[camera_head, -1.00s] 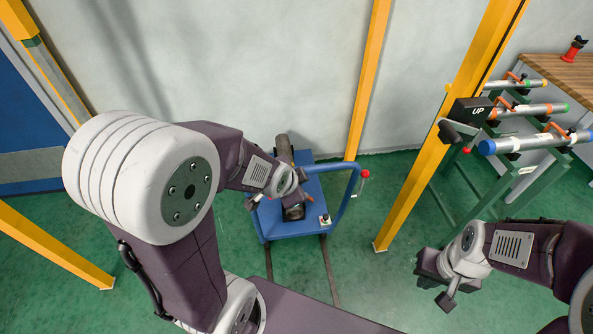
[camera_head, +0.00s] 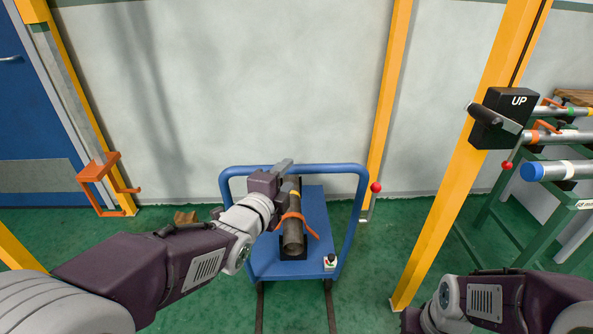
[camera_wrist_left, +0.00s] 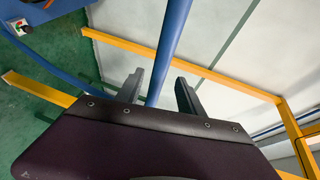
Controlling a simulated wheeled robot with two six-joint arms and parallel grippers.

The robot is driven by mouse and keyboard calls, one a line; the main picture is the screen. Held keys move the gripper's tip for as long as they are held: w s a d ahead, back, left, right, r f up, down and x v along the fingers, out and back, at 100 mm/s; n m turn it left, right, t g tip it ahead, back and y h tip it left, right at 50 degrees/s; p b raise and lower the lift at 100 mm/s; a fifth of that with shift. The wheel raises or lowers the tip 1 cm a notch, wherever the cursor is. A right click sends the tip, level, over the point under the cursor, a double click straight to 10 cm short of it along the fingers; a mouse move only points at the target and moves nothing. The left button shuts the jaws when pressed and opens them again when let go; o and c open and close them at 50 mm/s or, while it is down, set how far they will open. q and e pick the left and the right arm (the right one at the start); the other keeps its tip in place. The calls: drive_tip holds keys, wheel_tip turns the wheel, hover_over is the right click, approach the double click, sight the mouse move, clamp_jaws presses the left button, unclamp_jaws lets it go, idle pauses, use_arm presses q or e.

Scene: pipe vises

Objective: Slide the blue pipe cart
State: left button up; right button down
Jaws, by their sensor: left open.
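The blue pipe cart (camera_head: 316,215) stands on floor rails in the middle of the head view, its handle bar (camera_head: 335,169) at the far end. A dark pipe (camera_head: 292,232) with a yellow band and an orange strap lies in a black holder on the deck. My left gripper (camera_head: 284,164) reaches over the pipe to the handle. In the left wrist view the blue bar (camera_wrist_left: 170,50) runs between the open fingers (camera_wrist_left: 160,90); I cannot tell whether they touch it. My right gripper (camera_head: 412,320) is partly cut off at the lower edge, its jaws unclear.
A yellow post with a black UP box (camera_head: 505,118) stands right of the cart. A green rack (camera_head: 525,205) holding pipes is farther right. An orange bracket (camera_head: 103,185) is at left. Rails (camera_head: 329,305) run from the cart toward me over green floor.

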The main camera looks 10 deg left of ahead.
use_arm(q)
drive_tip(key=a+b+x, duration=0.1)
drive_tip(key=x, duration=0.7)
drive_tip(key=shift+d, duration=0.4)
drive_tip(key=shift+w+f, duration=0.1)
drive_tip(key=shift+w, duration=0.05)
drive_tip(key=shift+c, duration=0.4)
clamp_jaws()
